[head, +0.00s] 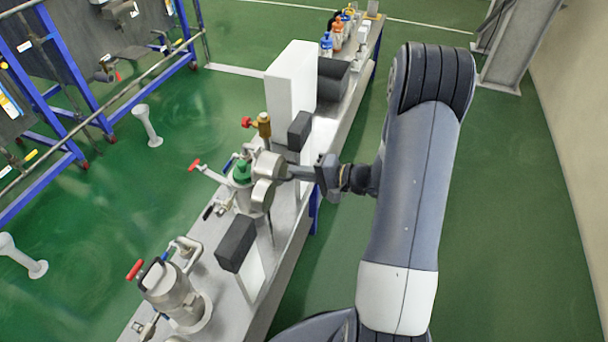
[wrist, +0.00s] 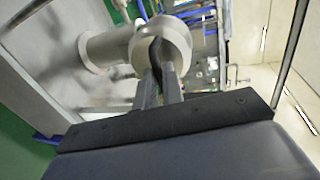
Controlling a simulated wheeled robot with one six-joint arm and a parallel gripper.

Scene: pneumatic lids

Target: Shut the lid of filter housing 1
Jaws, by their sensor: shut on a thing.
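A metal filter housing with a green part (head: 242,171) stands mid-bench in the head view. Its round grey lid (head: 266,166) is at the tip of my gripper (head: 290,173), which reaches in from the right. In the wrist view the fingers of my gripper (wrist: 160,85) are closed at the pale round end of the lid (wrist: 172,32), with a dark strip between or behind them. A second metal housing (head: 172,293) stands nearer on the bench. No number is readable, so I cannot tell the housings apart by label. The lid's seat is partly hidden.
The narrow grey bench (head: 236,312) carries a white upright box (head: 291,85), dark blocks (head: 236,243) and red-handled valves (head: 195,165). Bottles (head: 327,45) stand at its far end. A blue-framed rack (head: 75,70) is at left.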

